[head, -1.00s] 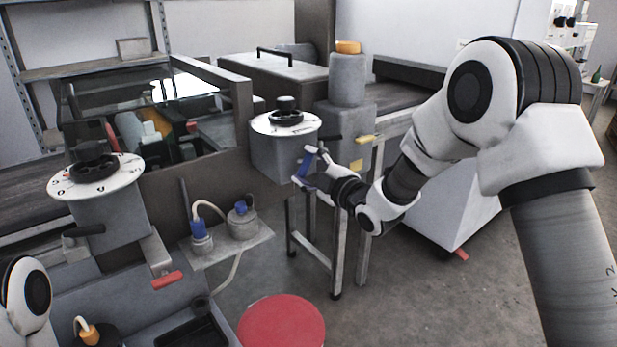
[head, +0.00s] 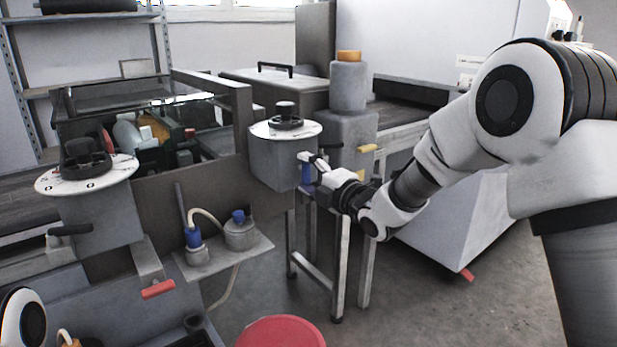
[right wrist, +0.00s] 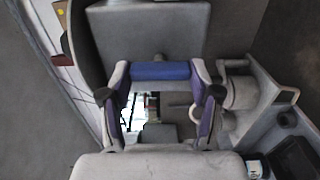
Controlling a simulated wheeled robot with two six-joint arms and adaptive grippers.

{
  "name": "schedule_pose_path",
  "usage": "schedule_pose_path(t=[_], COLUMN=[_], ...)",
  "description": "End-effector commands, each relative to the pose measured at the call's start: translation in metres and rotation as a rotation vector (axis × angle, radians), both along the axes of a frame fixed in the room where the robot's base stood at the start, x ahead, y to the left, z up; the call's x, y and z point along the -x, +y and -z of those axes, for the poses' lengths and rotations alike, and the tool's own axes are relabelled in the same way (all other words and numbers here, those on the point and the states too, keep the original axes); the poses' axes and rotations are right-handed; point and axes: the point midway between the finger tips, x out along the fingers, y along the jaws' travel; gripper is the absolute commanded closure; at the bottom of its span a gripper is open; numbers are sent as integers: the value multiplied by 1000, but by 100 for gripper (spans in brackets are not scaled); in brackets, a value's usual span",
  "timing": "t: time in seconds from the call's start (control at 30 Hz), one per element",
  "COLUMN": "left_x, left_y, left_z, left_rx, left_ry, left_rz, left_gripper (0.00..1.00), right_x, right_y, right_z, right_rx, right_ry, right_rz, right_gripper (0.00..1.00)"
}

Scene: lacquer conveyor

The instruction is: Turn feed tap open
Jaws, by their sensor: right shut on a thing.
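The feed tap's blue handle (head: 307,174) sits at the right side of the grey box with a black knob and white dial (head: 285,160). In the head view it hangs roughly upright, partly covered by my right gripper (head: 312,167). In the right wrist view the blue handle (right wrist: 160,71) lies crosswise between the two fingers of my right gripper (right wrist: 160,78), which is shut on it. A short grey stem joins the handle to the box above it in that view. My left gripper is out of view.
A red-handled lever (head: 158,289) and a second dial box (head: 100,215) stand at the left. A shelf with capped fittings (head: 225,258) juts out below the feed tap's box. A red round top (head: 280,333) is at the bottom. Open floor lies to the right.

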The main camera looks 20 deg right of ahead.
Motion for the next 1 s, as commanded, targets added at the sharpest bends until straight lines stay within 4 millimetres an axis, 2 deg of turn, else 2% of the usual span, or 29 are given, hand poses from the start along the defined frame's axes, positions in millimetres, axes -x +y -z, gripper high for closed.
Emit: schedule_pose_path(t=[0.27, 0.3, 0.37, 0.77, 0.87, 1.0], left_x=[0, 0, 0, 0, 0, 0], left_y=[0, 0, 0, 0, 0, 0], left_z=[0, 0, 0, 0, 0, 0], left_rx=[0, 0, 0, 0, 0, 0], left_ry=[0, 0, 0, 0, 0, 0], left_rz=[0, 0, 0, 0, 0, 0], left_gripper=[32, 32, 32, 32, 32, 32], right_x=[0, 0, 0, 5, 19, 52], right_y=[1, 1, 0, -2, -8, -20], right_z=[0, 0, 0, 0, 0, -1], right_rx=[3, 3, 3, -1, -2, -5], right_ry=[-1, -1, -1, 1, 1, 1], right_rz=[-1, -1, -1, 0, 1, 2], right_gripper=[72, 31, 12, 12, 12, 12])
